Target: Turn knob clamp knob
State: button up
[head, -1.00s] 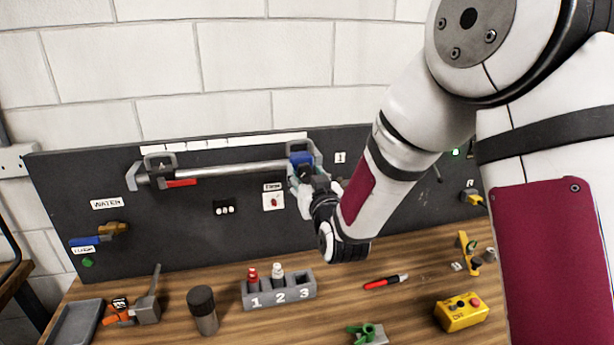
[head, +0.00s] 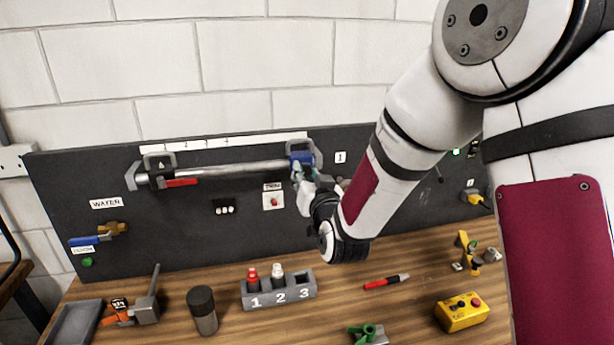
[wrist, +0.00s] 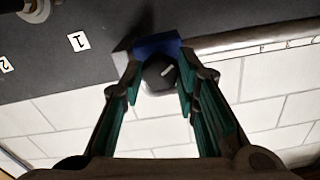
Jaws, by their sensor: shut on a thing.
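The clamp's round black knob (wrist: 159,74) has a short white mark, tilted in the wrist view. It sits in front of the blue clamp body (wrist: 150,45), which also shows in the head view (head: 302,157) at the right end of the silver bar (head: 232,169). My gripper (wrist: 160,80) is shut on the knob, one teal-padded finger on each side. In the head view my gripper (head: 299,172) is just below the blue body, and the knob is hidden there.
The bar is mounted on a dark upright panel (head: 130,230), with a red lever (head: 181,182) near its left end. A label "1" (head: 340,157) is right of the clamp. The wooden bench (head: 230,325) below holds a numbered rack (head: 280,291), a dark cylinder (head: 202,310) and a yellow box (head: 462,312).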

jog(key=m, duration=1.2)
jog(key=shift+r+m+p, duration=0.1)
jog(key=shift+m+p, duration=0.3)
jog(key=m+p, duration=0.2)
jog(key=m, duration=0.4)
jog(key=shift+s, duration=0.15)
jog(key=m+p, duration=0.3)
jog(key=m, duration=0.2)
jog(key=shift+m, duration=0.3)
jog(key=o, duration=1.2)
jog(key=shift+c, duration=0.2)
